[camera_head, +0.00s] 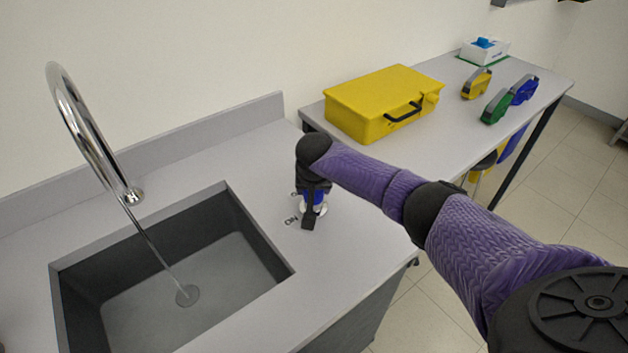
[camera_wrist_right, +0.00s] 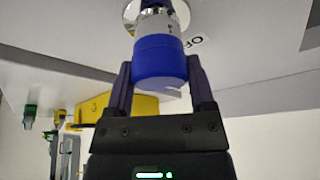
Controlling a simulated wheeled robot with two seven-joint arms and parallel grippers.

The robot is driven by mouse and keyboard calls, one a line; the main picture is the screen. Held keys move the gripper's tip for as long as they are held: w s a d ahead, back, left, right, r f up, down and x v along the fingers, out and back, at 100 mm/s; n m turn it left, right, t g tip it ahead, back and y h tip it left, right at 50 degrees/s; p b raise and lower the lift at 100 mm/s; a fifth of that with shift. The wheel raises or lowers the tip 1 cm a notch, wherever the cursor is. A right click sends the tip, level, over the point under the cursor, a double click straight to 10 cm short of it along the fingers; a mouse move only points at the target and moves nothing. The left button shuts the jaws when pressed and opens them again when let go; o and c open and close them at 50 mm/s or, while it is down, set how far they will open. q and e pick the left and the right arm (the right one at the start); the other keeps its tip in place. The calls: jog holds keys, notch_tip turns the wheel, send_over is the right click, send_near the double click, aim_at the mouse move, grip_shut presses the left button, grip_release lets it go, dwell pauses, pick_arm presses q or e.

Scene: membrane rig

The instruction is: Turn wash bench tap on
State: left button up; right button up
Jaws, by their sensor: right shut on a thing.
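The blue tap knob (camera_head: 318,196) stands on a round silvery base on the wash bench, right of the sink. My right gripper (camera_head: 311,207) reaches down over it and is shut on it. In the right wrist view the blue knob (camera_wrist_right: 160,62) sits between both fingers of the gripper (camera_wrist_right: 160,82). An ON label (camera_head: 291,222) is on the bench left of the knob, and part of an OFF label (camera_wrist_right: 193,43) shows in the wrist view. The chrome spout (camera_head: 75,112) arches over the sink, and a thin stream (camera_head: 150,243) runs from it to the drain. My left gripper is out of view.
The dark sink (camera_head: 262,240) is sunk into the grey bench (camera_head: 345,245). A second table behind holds a yellow case (camera_head: 375,95), yellow, green and blue tape dispensers (camera_head: 497,106) and a white box (camera_head: 483,52). The bench right of the sink is otherwise clear.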

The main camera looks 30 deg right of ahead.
jog(key=shift+r+n+y+p, duration=0.1)
jog(key=shift+n+y+p, duration=0.2)
jog(key=shift+n+p, duration=0.4)
jog(key=shift+n+y, duration=0.4)
jog(key=shift+n, duration=1.3)
jog(key=shift+n+y, duration=0.6)
jog(key=shift+n, duration=0.6)
